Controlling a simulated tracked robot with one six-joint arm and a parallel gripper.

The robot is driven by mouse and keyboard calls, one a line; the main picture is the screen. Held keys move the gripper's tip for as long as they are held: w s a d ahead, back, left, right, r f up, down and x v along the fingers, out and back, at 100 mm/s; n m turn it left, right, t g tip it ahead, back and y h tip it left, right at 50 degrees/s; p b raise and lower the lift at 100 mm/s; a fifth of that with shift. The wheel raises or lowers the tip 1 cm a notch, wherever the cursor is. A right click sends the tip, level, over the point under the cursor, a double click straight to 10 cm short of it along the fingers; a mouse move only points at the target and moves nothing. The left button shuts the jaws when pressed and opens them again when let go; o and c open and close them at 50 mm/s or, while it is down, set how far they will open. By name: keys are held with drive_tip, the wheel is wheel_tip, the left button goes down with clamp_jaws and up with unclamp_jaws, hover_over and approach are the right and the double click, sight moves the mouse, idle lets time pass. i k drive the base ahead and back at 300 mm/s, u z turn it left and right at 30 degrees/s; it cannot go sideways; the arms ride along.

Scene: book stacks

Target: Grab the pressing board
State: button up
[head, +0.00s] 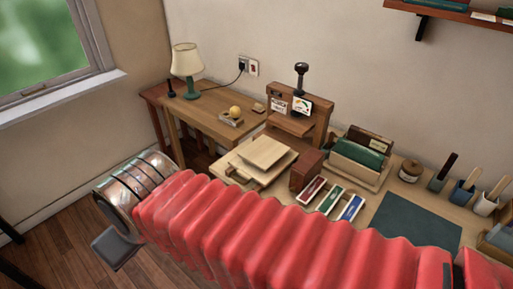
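The pressing board appears to be the pale flat wooden board (266,152) in the middle of the head view. It lies on top of a larger wooden board or frame (245,178) with a dark handle or opening at its left. My arm in its red ribbed cover crosses the foreground and ends at the left in a clear, ringed cylinder. A dark grey plate below that end seems to be part of my gripper (115,248). It is well left of and nearer than the boards, apart from them. Its fingers cannot be made out clearly.
Right of the boards are a reddish-brown block (306,170), three coloured trays (331,198), a wooden holder with green books (358,155), a dark mat (415,224) and brush pots (462,192). A lamp (187,68) stands on the back-left table. Wooden floor shows at lower left.

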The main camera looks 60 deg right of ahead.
sight(264, 152)
drive_tip(key=z, duration=0.05)
drive_tip(key=i, duration=1.45)
drive_tip(key=z, duration=0.4)
drive_tip(key=i, duration=0.7)
drive_tip(key=z, duration=0.65)
drive_tip(key=i, duration=0.6)
drive_tip(key=z, duration=1)
drive_tip(key=i, duration=0.75)
drive_tip(key=z, duration=0.4)
